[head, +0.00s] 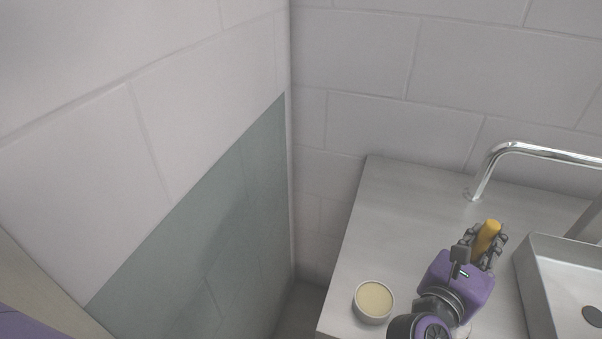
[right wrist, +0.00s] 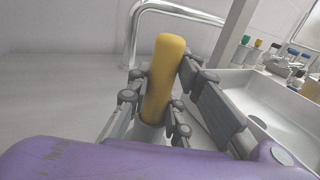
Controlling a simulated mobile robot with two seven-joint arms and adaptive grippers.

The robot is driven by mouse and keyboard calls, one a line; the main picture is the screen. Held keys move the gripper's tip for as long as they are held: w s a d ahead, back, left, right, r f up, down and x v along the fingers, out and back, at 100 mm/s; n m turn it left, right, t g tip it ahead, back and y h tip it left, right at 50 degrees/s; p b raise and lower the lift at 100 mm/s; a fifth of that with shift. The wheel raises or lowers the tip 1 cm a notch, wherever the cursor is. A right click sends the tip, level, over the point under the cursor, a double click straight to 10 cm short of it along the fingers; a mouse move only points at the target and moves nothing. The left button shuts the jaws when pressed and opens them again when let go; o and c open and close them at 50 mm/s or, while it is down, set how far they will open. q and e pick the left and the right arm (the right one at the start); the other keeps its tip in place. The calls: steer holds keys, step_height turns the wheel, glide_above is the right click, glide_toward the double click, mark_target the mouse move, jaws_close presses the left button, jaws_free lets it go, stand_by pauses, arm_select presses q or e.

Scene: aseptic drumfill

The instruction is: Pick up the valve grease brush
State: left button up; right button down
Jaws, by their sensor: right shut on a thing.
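A yellow-orange handle, which I take for the valve grease brush (head: 487,236), stands between the fingers of my right gripper (head: 484,250). In the right wrist view the brush (right wrist: 165,75) rises upright, a little tilted, and my right gripper (right wrist: 155,108) is shut on it from both sides. The brush's lower end is hidden by the fingers and the purple palm, so I cannot tell whether it touches the counter. The gripper is over the steel counter, left of the sink. My left gripper is not in view.
A round tin of pale yellow grease (head: 374,300) stands on the steel counter (head: 400,215) near its left edge. A chrome faucet (head: 490,165) rises behind the gripper. A sink basin (head: 540,275) lies at the right. Several small bottles (right wrist: 275,55) show beyond the sink.

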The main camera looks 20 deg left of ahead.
mark_target(494, 222)
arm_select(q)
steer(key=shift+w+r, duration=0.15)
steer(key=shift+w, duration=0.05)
arm_select(e)
steer(key=shift+r, duration=0.35)
step_height(494, 222, up, 9)
steer(key=shift+r+p, duration=0.2)
steer(key=shift+p, duration=0.4)
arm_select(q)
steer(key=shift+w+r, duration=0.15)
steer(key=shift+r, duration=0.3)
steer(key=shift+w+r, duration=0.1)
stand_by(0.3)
